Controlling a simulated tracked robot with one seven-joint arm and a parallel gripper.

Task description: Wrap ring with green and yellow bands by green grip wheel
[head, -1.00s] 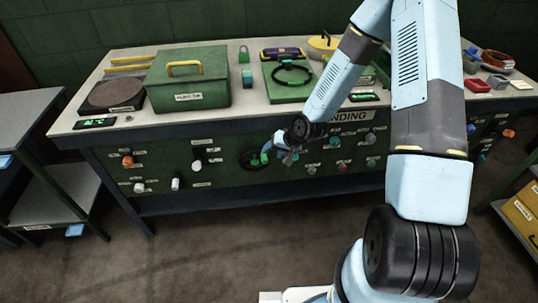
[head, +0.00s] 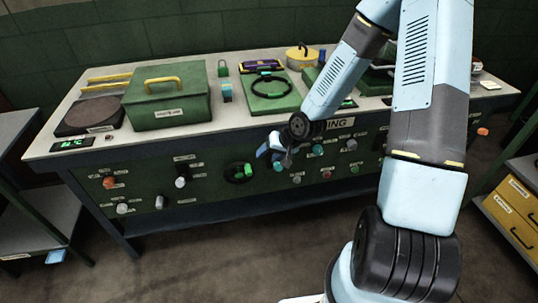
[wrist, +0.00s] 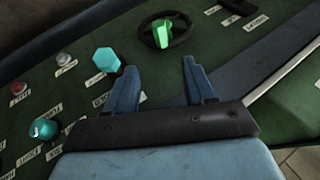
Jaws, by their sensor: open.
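The black wheel with a green grip (head: 238,173) is on the dark green front panel of the bench. In the wrist view the wheel (wrist: 180,36) lies beyond my fingertips, with its green grip (wrist: 164,36) near its middle. My gripper (head: 272,146) is open and empty, to the right of and above the wheel in the head view; its two blue fingers (wrist: 158,72) are spread apart. I cannot make out green and yellow bands on a ring.
Several knobs stick out of the panel, including a teal hexagonal knob (wrist: 106,60) near my left finger and a teal round knob (wrist: 43,128). A green box with a yellow handle (head: 166,105) stands on the bench top (head: 235,127). Shelves (head: 45,225) stand at the left.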

